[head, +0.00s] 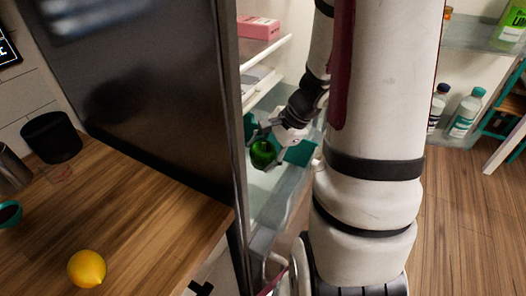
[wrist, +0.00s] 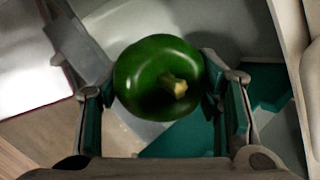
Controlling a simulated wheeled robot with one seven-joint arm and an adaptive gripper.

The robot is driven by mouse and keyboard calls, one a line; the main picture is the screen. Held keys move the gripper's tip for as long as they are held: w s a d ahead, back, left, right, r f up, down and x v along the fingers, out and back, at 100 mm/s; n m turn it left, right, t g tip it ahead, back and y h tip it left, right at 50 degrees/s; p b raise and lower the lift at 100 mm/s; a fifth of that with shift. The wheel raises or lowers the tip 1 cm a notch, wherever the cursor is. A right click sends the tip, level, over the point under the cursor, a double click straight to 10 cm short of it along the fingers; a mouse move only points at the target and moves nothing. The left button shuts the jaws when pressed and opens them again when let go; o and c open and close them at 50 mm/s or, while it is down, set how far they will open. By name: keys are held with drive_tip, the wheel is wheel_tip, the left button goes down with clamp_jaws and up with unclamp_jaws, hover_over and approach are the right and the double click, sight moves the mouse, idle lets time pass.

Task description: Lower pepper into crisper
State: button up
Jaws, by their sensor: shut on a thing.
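The green pepper (head: 263,154) is inside the open fridge in the head view, held in my gripper (head: 268,142). In the wrist view the pepper (wrist: 155,75) sits between the two fingers of my gripper (wrist: 160,90), its stem facing the camera. The gripper is shut on it. A clear crisper drawer (head: 262,205) shows below the pepper in the head view. A pale bin wall, which looks like the crisper (wrist: 205,22), lies behind the pepper in the wrist view. I cannot tell how far the pepper is above its floor.
The dark fridge side (head: 150,90) stands at left. A wooden counter (head: 150,225) holds a lemon (head: 87,268). Door shelves at right hold bottles (head: 465,112).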

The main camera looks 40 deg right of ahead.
drive_tip(key=shift+f+b, duration=2.85)
drive_tip(key=shift+f, duration=0.1)
drive_tip(key=shift+f+b, duration=2.45)
drive_tip(key=shift+b, duration=0.15)
idle(0.5)
drive_tip(key=o, duration=1.2)
drive_tip(key=shift+o, duration=0.2)
wheel_tip(320, 180, up, 10)
